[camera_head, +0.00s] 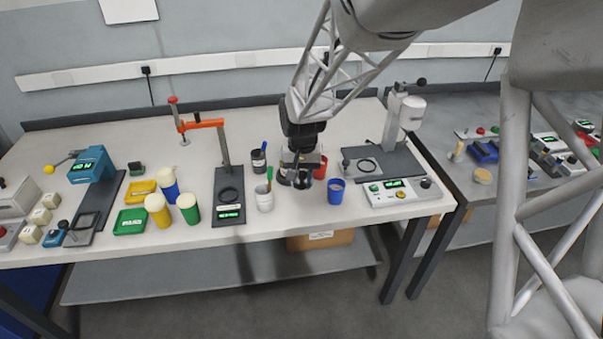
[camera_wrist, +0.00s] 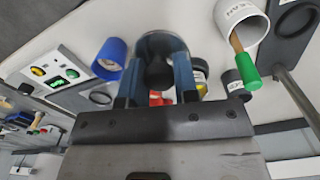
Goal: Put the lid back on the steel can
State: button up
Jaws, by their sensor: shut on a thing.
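My gripper (camera_wrist: 158,82) is shut on the knob of a round dark lid (camera_wrist: 158,42), with one blue-padded finger on each side of the knob. In the head view my gripper (camera_head: 297,174) is low over the middle of the bench, between the white cup and the blue cup. The lid's disc faces away from the wrist camera and hides what lies under it. I cannot make out the steel can for sure, nor whether the lid touches anything.
A white cup (camera_head: 265,200) with a green-handled tool is left of my gripper, a dark labelled jar (camera_head: 259,163) behind it. A red cup (camera_head: 320,170) and a blue cup (camera_head: 336,192) stand close on the right. A labelled container (camera_wrist: 201,78) is partly hidden by a finger.

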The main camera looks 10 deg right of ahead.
dwell(0.4)
jog(key=w+a+r+g, duration=0.1)
jog(key=w+r, duration=0.1)
jog(key=w, duration=1.4)
jog(key=shift+a+r, duration=0.15)
jog(key=shift+a, duration=0.2)
notch_tip(320, 180, down, 6)
jog(key=shift+f, duration=0.2)
dwell(0.6)
jog(key=shift+f, duration=0.2)
dwell(2.3)
jog(key=o, duration=1.5)
jog(key=shift+r, duration=0.15)
